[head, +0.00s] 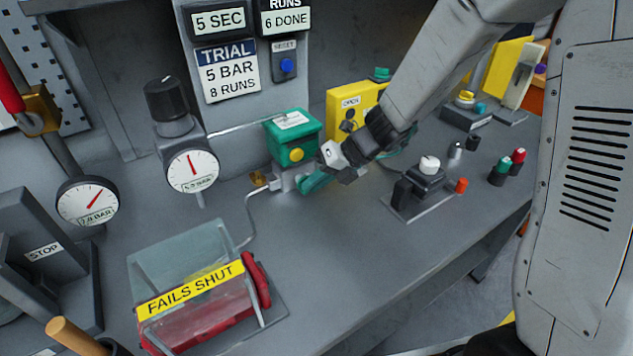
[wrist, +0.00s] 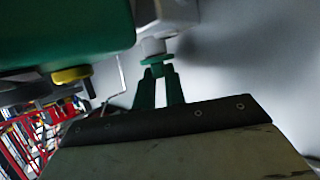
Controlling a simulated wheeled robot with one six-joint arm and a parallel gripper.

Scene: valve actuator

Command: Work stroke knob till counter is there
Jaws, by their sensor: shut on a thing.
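The green valve actuator box (head: 292,138) with a yellow button stands at the back of the bench. Below it is a pale fitting (head: 288,178). My gripper (head: 309,183) reaches in from the right, its green fingers at the fitting. In the wrist view the fingers (wrist: 160,80) close on the green stroke knob (wrist: 157,63), which sits on a pale stem (wrist: 153,47); the fingers partly hide it. The runs counter (head: 285,20) reads 6 DONE. The trial card (head: 230,72) reads 5 BAR, 8 RUNS.
A display (head: 220,20) reads 5 SEC, near a blue reset button (head: 287,66). A regulator gauge (head: 192,170) stands left of the actuator. A clear-covered red cylinder marked FAILS SHUT (head: 195,300) is in front. A yellow box (head: 350,98) and a switch block (head: 428,182) stand right.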

